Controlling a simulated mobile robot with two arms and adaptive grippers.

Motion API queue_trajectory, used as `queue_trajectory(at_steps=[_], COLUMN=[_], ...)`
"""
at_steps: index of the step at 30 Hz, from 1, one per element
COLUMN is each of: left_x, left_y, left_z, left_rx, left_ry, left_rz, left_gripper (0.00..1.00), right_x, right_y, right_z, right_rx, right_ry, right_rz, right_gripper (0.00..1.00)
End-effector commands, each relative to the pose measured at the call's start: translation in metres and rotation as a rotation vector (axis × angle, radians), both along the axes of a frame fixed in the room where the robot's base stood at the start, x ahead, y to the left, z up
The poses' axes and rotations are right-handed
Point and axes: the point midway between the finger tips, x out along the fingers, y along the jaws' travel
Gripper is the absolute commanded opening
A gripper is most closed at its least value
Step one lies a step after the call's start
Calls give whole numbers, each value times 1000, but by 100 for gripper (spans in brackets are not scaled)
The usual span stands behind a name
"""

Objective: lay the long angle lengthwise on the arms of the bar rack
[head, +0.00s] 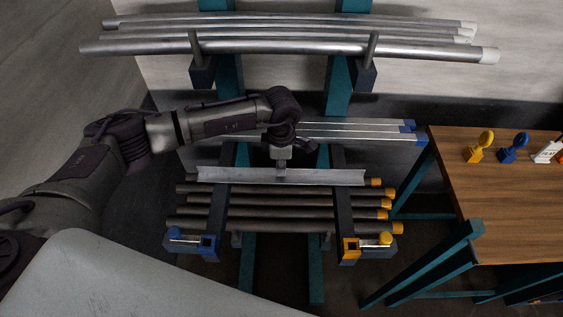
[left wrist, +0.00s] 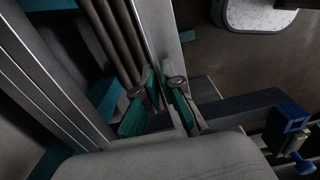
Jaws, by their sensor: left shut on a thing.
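The long angle (head: 330,177) is a bright grey L-shaped length in the middle of the head view. It lies crosswise over both lower arms of the bar rack, the left one (head: 224,205) with a blue end and the right one (head: 344,215) with a yellow end. I cannot tell whether it touches them. My left gripper (head: 281,172) comes from above and is shut on the angle near its middle. In the left wrist view, the fingers (left wrist: 160,98) pinch the angle (left wrist: 158,35). My right gripper is not in view.
Several dark bars with orange ends (head: 290,213) lie in front of the angle. Silver bars with blue ends (head: 360,132) lie behind it. Round bars (head: 280,46) rest on upper arms above. A wooden table (head: 500,200) with small yellow and blue items stands at right.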

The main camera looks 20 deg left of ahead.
Motion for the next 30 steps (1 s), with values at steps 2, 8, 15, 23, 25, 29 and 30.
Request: queue_trajectory(at_steps=[2, 8, 15, 23, 25, 29, 30], left_x=[0, 0, 0, 0, 0, 0, 0], left_y=[-1, -1, -1, -1, -1, -1, -1], left_z=[-9, -14, -13, -17, -18, -21, -22], left_rx=[-1, -2, -2, -2, -2, -2, -2], left_ry=[0, -2, -2, -2, -2, -2, -2], left_rz=[-1, -1, -1, -1, -1, -1, -1], left_gripper=[0, 0, 0, 0, 0, 0, 0], right_x=[2, 5, 5, 5, 6, 6, 6], right_y=[6, 17, 15, 9, 8, 7, 7], right_z=[-6, -8, -7, -11, -12, -15, -16], right_rx=[8, 21, 18, 11, 10, 9, 9], right_ry=[-3, -8, -8, -9, -9, -9, -9], right_rz=[-1, -2, 0, 2, 2, 2, 2], right_gripper=[40, 40, 40, 40, 40, 40, 40])
